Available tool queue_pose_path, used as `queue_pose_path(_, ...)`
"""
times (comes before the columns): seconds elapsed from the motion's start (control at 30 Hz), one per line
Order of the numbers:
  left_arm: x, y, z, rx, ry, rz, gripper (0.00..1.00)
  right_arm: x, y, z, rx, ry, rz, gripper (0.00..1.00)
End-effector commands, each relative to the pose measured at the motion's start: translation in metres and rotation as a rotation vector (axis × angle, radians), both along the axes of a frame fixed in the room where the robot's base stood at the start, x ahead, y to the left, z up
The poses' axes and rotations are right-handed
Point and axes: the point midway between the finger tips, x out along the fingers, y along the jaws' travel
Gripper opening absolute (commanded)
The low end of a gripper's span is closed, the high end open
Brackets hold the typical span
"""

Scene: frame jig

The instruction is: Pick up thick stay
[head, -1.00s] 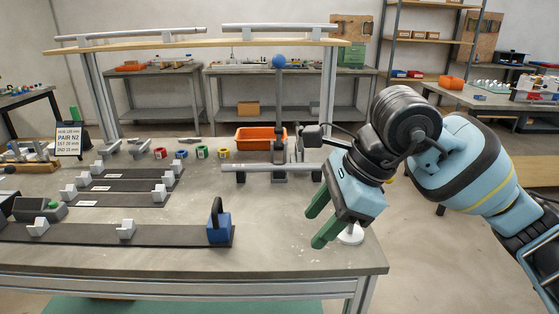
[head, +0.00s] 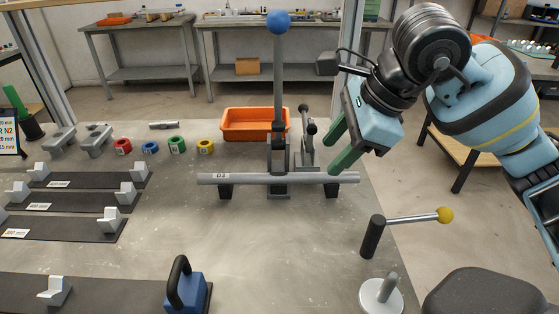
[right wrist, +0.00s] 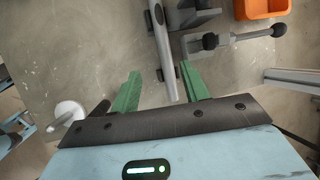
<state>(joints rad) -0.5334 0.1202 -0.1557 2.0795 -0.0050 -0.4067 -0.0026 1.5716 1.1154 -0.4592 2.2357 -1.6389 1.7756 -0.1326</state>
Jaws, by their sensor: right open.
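A long grey round bar (head: 240,179), with a small label starting with D near its left end, lies level across two dark supports on the table. I cannot tell for certain that it is the thick stay. My right gripper (head: 333,152) is at the bar's right end, its green fingers apart and pointing down-left. In the right wrist view the bar (right wrist: 161,45) runs between the two open fingers (right wrist: 158,70), with nothing gripped. Whether the fingers reach down to bar height is unclear. My left gripper is not in view.
A lever with a blue ball (head: 278,22) rises behind the bar's middle. An orange bin (head: 240,125) stands behind. A dark post with a yellow-tipped handle (head: 372,237) and a white round base (head: 381,297) stand front right. Colored rings and dark cradle strips (head: 75,202) lie left.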

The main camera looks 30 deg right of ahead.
Motion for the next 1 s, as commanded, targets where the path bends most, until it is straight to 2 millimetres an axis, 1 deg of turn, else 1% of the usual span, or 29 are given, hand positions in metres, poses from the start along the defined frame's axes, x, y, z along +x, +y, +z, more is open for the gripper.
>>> queue_pose_path(0.27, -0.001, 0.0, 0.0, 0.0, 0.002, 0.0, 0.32, 0.0, 0.0, -0.001, 0.0, 0.001, 0.0, 0.45)
queue_pose_path(0.37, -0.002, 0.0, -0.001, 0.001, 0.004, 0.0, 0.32, 0.002, 0.001, -0.006, 0.0, 0.003, 0.001, 0.45)
queue_pose_path(0.53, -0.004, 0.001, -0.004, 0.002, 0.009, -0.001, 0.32, 0.009, 0.004, -0.021, 0.001, 0.003, 0.0, 0.45)
queue_pose_path(0.73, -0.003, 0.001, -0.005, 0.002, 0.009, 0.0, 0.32, 0.012, 0.005, -0.026, 0.001, 0.001, -0.001, 0.45)
queue_pose_path(0.83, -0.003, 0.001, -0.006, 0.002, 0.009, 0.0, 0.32, 0.016, 0.005, -0.035, 0.001, 0.004, 0.0, 0.45)
queue_pose_path(1.0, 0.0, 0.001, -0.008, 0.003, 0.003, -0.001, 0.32, 0.027, 0.006, -0.058, 0.001, 0.004, 0.0, 0.45)
